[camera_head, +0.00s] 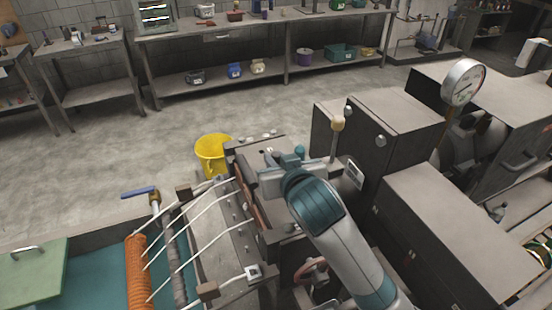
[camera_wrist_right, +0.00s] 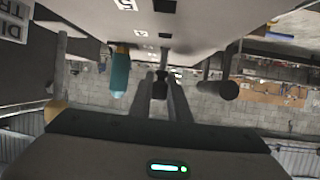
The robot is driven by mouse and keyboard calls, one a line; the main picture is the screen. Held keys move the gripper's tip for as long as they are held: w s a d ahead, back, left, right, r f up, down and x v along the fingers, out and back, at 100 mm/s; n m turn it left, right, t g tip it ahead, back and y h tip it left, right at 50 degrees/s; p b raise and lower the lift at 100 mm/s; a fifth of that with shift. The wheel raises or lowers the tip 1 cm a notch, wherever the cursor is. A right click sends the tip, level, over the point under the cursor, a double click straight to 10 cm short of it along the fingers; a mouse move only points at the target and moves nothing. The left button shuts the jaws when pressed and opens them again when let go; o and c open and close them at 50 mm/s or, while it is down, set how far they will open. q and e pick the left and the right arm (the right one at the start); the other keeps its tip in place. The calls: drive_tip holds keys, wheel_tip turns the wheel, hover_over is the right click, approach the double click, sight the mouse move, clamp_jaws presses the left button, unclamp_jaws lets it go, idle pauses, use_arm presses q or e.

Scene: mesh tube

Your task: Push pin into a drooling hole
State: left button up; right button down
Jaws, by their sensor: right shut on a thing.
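My right gripper (camera_head: 270,160) is over the top edge of the grey machine block (camera_head: 238,196) in the head view, with its arm coming from the lower right. In the right wrist view its two fingers (camera_wrist_right: 160,82) are shut on a small dark pin (camera_wrist_right: 161,75). A thin grey rod shows just past the fingertips, against a pale panel (camera_wrist_right: 210,22) with dark square marks. The fingers hide much of the pin, and I cannot tell whether it sits in a hole. My left gripper is not in view.
An orange coil (camera_head: 139,270) and white tubes lie left of the block. A yellow bucket (camera_head: 212,153) stands behind it. Dark cabinets (camera_head: 385,135) and a pressure gauge (camera_head: 463,82) are at the right. A teal cylinder (camera_wrist_right: 120,74) is near my fingers.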

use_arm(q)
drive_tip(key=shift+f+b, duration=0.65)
use_arm(e)
drive_tip(key=shift+f, duration=1.4)
idle(0.8)
drive_tip(key=c, duration=1.6)
unclamp_jaws()
